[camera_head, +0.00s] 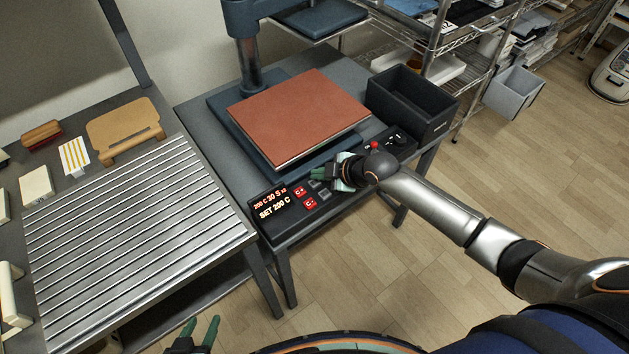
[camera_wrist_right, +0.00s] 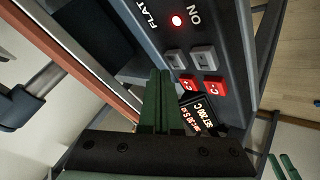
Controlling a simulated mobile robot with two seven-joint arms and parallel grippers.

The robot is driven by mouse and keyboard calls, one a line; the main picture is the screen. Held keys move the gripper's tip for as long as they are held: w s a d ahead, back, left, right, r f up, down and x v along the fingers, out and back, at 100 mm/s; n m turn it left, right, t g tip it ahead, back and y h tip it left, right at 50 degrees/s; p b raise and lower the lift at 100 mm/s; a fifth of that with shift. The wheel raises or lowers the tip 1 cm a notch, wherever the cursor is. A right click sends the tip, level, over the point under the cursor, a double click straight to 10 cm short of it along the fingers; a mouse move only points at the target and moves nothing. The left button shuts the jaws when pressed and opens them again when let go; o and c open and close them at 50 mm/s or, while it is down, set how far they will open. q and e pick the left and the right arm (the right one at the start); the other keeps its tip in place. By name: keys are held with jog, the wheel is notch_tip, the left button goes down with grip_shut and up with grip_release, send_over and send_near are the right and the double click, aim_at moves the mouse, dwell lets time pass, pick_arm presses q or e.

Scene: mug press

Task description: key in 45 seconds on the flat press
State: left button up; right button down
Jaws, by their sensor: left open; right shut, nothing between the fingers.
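The flat press (camera_head: 297,112) has a red-brown pad on top. Its control panel (camera_wrist_right: 225,55) has a lit display (camera_head: 272,203) reading "SET 200 C" under a smaller line that looks like "200 C 30 S x3". Two red buttons (camera_wrist_right: 200,86) and two grey buttons (camera_wrist_right: 190,57) sit beside it. A red light glows near the words FLAT and ON. My right gripper (camera_head: 318,177) is shut and empty, its fingertips close by the buttons; contact cannot be told. My left gripper (camera_head: 198,332) is open and empty, low in front of the table, away from the press.
A black open bin (camera_head: 412,100) stands right of the press. A ribbed metal surface (camera_head: 130,235) is on the left table, with a tan board (camera_head: 125,128) and small items behind it. A wire shelf and grey bin (camera_head: 514,92) are at the back right. Open floor lies in front.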

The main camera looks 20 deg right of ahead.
aim_at(319, 184)
jog(key=shift+f, duration=0.1)
jog(key=shift+f, duration=0.35)
jog(key=shift+f+b, duration=0.5)
jog(key=shift+b, duration=0.05)
dwell(0.5)
jog(key=shift+r, duration=0.1)
jog(key=shift+r+p, duration=0.8)
jog(key=shift+p, duration=0.1)
notch_tip(319, 184, up, 5)
jog(key=p, duration=0.5)
jog(key=shift+r, duration=0.1)
dwell(1.4)
